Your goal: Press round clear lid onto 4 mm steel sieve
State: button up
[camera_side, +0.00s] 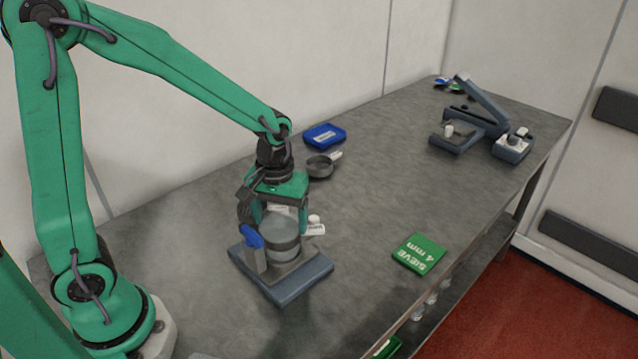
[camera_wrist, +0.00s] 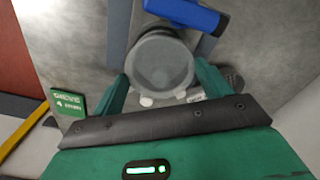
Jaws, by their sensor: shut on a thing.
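The round clear lid (camera_wrist: 160,62) shows in the wrist view as a greyish translucent disc between the two green fingers of my gripper (camera_wrist: 162,82). My gripper is shut on it. In the side view my gripper (camera_side: 279,212) points down over a dark blue-grey base (camera_side: 290,290). The steel sieve (camera_side: 283,250) appears as a round grey body on this base, directly under and between the fingers. The lid looks in line with the sieve. I cannot tell whether the lid is fully seated, as the fingers hide part of the rim.
A blue handle (camera_side: 252,237) stands at the base's left side. A green "SIEVE 4 mm" card (camera_side: 420,254) lies to the right. A small grey pan (camera_side: 320,167) and a blue tray (camera_side: 324,136) lie behind. A grey device (camera_side: 480,125) stands far right. The table's middle is clear.

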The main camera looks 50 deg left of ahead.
jog(key=shift+f, duration=0.1)
jog(key=o, duration=1)
jog(key=shift+r, duration=3.5)
notch_tip(320, 180, up, 8)
